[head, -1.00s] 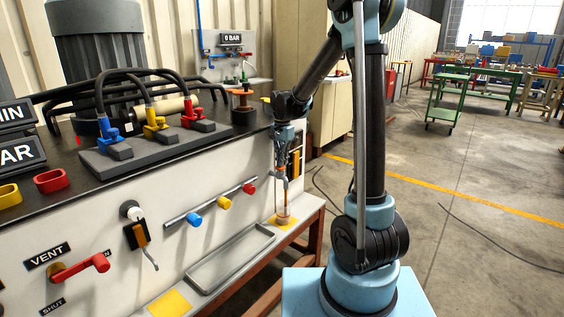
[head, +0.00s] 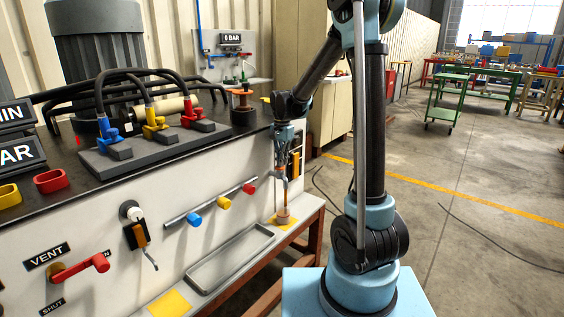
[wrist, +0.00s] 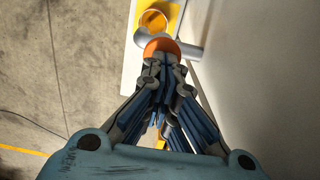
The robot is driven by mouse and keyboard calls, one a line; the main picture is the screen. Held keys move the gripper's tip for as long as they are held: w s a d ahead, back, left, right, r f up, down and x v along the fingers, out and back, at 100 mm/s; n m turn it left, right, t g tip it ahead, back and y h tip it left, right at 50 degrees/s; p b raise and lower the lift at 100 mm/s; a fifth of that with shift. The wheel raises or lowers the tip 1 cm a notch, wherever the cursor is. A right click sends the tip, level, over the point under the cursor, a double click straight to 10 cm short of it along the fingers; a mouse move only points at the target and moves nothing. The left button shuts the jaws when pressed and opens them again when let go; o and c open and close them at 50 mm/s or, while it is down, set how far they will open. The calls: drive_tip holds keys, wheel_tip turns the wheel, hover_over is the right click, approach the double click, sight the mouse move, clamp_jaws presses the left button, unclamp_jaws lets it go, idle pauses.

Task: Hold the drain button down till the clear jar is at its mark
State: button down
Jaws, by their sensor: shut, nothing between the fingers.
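The drain button is an orange round cap (wrist: 162,47) on a grey pipe fitting in the wrist view. My gripper (wrist: 164,66) is shut and empty, and its fingertips meet the near edge of the button; how far it is pressed I cannot tell. The clear jar (wrist: 154,19) stands just beyond, under the spout, with amber liquid in it. In the head view the jar (head: 283,215) stands below my gripper (head: 283,172) on the yellow patch. Its mark is too small to make out.
The machine's pale front panel (head: 105,225) is close beside my gripper. A metal tray (head: 232,258) and a rail with blue, yellow and red knobs (head: 224,202) lie to the left. A back-wall display (head: 232,39) reads BAR.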

drive_tip(key=shift+s+d, duration=0.1)
drive_tip(key=shift+s, duration=0.05)
wheel_tip(320, 180, up, 14)
drive_tip(key=shift+w, duration=0.2)
idle(0.4)
drive_tip(key=s+d+f+n+t, duration=0.15)
drive_tip(key=s+d+n, duration=0.25)
drive_tip(key=s+d, duration=1.1)
drive_tip(key=s+d+f+n, duration=0.2)
drive_tip(key=s+f, duration=0.5)
drive_tip(key=s, duration=0.2)
drive_tip(key=s+d+f+n, duration=0.2)
drive_tip(key=s+d+f, duration=0.1)
drive_tip(key=s+f, duration=0.4)
drive_tip(key=shift+s+d+t, duration=0.15)
drive_tip(key=shift+s+t, duration=0.2)
drive_tip(key=shift+s, duration=0.8)
drive_tip(key=shift+f, duration=0.1)
